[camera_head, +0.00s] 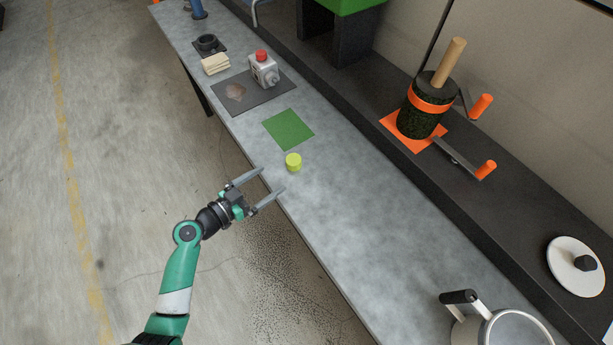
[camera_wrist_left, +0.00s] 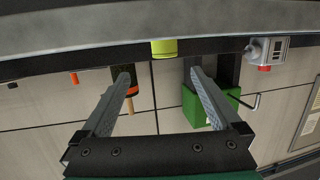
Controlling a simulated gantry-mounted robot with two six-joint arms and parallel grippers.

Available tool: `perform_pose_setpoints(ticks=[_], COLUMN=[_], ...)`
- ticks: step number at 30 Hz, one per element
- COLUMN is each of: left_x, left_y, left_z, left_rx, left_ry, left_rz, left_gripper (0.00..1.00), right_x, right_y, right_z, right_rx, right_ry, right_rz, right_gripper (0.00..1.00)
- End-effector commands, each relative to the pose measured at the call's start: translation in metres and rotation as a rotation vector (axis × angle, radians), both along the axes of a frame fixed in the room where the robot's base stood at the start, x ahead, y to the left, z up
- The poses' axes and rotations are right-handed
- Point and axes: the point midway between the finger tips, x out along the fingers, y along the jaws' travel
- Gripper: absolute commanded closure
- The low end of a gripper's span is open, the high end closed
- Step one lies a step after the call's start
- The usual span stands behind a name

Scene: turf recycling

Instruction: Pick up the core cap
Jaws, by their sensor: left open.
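The core cap is most likely the small yellow-green cylinder (camera_head: 293,162), standing on the grey bench (camera_head: 345,215) near its front edge. My left gripper (camera_head: 273,179) is open and empty, with its fingertips at the bench edge, pointing toward the cylinder and apart from it. In the left wrist view, which is upside down, the cylinder (camera_wrist_left: 164,48) shows ahead, between the lines of the two open fingers (camera_wrist_left: 160,75). My right gripper is in neither view.
A green square (camera_head: 288,130) lies beyond the cylinder. Farther along are a dark mat (camera_head: 255,99) with a red-capped grey container (camera_head: 263,69). A turf roll (camera_head: 420,117) stands on the raised back shelf. A metal pot (camera_head: 510,330) is at lower right. Bench around the cylinder is clear.

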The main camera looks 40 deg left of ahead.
Motion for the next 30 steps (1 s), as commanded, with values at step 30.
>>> perform_pose_setpoints(ticks=[30], left_x=[0.102], left_y=[-0.001], left_z=[-0.025], left_rx=[0.003], left_ry=[-0.003], left_rz=[0.012], left_gripper=[0.02], right_x=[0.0], right_y=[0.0], right_z=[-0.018], right_rx=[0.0], right_ry=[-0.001], right_rz=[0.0], right_gripper=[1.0])
